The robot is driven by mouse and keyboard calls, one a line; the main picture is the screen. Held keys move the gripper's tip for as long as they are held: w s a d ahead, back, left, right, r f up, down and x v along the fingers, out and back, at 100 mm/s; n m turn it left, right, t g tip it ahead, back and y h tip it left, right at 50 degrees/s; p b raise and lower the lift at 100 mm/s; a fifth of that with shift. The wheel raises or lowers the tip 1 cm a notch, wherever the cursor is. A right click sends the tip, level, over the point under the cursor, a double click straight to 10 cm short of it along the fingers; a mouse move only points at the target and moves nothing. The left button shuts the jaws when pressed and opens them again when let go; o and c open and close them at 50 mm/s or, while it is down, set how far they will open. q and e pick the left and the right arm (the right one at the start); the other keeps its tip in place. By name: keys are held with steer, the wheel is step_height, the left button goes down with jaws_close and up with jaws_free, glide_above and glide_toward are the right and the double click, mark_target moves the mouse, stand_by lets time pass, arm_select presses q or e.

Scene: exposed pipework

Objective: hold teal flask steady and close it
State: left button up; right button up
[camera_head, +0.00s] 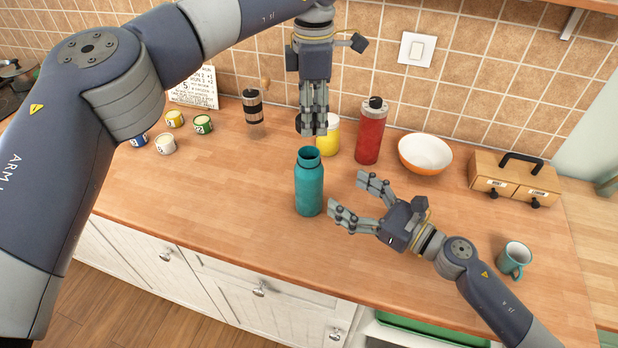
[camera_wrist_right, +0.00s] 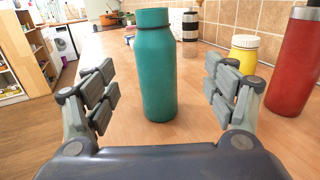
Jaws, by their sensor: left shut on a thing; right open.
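The teal flask (camera_head: 309,187) stands upright on the wooden counter, with its mouth open. My left gripper (camera_head: 313,130) is above the flask, pointing down, shut on a dark round lid (camera_head: 299,124) that is mostly hidden by the fingers. The lid is apart from the flask. My right gripper (camera_head: 352,199) is open and empty, just right of the flask, with its fingers pointing at it. In the right wrist view the flask (camera_wrist_right: 156,75) shows centred ahead, between the open fingers and not touched by them.
A red flask (camera_head: 370,135), a yellow jar (camera_head: 328,136) and an orange-white bowl (camera_head: 425,155) stand behind. A wooden drawer box (camera_head: 514,180) and a teal mug (camera_head: 514,260) are at right. Several small pots (camera_head: 165,144) sit at left. The counter left of the flask is clear.

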mark_target(309, 171)
arm_select(q)
steer(key=shift+s+r, duration=0.45)
steer(key=shift+s, duration=0.4)
steer(key=shift+w+f, duration=0.2)
steer(key=shift+w, duration=0.15)
arm_select(e)
steer(key=x, duration=1.1)
steer(key=shift+s+a+r, duration=0.1)
steer(key=shift+a+r, duration=0.1)
steer(key=shift+a, duration=0.2)
arm_select(q)
steer(key=shift+s, duration=0.1)
arm_select(e)
steer(key=c, duration=1.6)
arm_select(q)
steer(key=shift+f, duration=2.45)
